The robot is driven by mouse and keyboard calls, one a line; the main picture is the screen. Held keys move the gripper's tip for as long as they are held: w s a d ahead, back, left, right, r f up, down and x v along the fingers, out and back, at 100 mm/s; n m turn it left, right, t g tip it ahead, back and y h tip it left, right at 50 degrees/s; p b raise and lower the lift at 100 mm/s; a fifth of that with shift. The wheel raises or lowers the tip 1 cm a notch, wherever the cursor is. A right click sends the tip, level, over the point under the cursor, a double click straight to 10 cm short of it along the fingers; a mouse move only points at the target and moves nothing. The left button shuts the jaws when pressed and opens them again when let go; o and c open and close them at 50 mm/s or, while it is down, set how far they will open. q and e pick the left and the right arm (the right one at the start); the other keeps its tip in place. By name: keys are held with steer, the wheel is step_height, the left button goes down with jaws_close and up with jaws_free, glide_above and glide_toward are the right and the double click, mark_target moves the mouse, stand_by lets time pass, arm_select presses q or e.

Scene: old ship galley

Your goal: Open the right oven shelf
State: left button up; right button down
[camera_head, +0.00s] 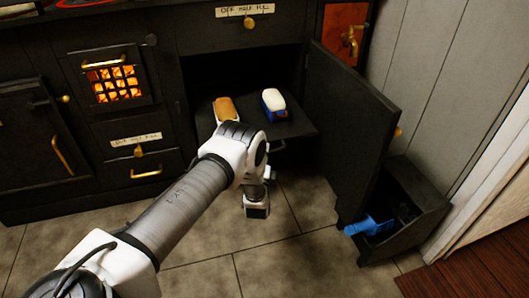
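The black oven (240,38) stands at the back. Its right compartment is open, with the door (345,110) swung out to the right. A dark shelf (303,129) extends forward out of this compartment. On it are a brown loaf-like item (226,109) and a white-topped blue item (274,104). My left arm comes in from the lower left and partly covers the shelf's left front. My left gripper (257,207) points down in front of the shelf, over the floor. Its fingers cannot be made out. My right gripper is not in view.
A dark open bin (425,222) with a blue-handled item (366,226) stands on the floor at right, beside the open door. A glowing grate (115,84) is at left. Tiled floor (270,262) in front is clear. A plank wall (440,80) bounds the right.

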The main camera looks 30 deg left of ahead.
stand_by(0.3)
arm_select(q)
steer(key=v, duration=1.2)
